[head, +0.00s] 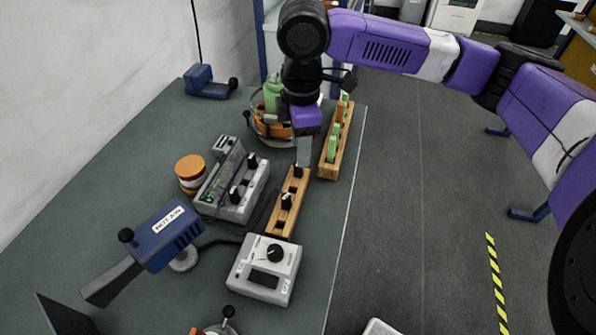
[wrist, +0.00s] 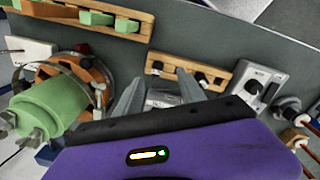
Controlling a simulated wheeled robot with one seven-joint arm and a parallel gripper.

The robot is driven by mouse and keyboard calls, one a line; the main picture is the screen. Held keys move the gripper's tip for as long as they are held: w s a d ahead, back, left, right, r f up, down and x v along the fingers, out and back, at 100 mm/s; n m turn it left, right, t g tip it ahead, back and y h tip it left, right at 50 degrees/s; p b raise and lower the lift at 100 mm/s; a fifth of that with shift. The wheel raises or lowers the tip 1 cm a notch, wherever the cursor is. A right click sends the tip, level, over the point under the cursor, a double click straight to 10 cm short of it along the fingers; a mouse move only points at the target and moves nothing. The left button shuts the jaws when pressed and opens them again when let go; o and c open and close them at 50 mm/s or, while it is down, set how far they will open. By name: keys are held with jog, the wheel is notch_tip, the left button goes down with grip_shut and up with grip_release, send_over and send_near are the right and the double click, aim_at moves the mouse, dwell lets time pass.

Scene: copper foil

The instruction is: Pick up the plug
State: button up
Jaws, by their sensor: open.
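Several small black plug-like pieces stand in a narrow wooden rack (head: 274,231) on the bench; one such black plug (head: 287,200) shows near the rack's middle in the head view. I cannot tell which one the task means. In the wrist view the same rack (wrist: 166,58) lies just beyond my fingertips, with a black plug (wrist: 157,67) at its left end. My gripper (head: 304,152) points down over the far end of the rack. In the wrist view my gripper (wrist: 158,84) has its two grey fingers apart, with nothing held between them.
A grey box with black knobs (head: 232,190) stands left of the rack, and a white dial box (head: 264,270) at its near end. A wooden holder with green pieces (head: 336,140) is at the right edge.

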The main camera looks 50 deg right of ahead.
aim_at(298, 173)
jog(key=f, duration=0.7)
jog(key=shift+w+d+f, duration=0.15)
jog(key=shift+w+d, duration=0.05)
jog(key=shift+w, duration=0.2)
grip_shut()
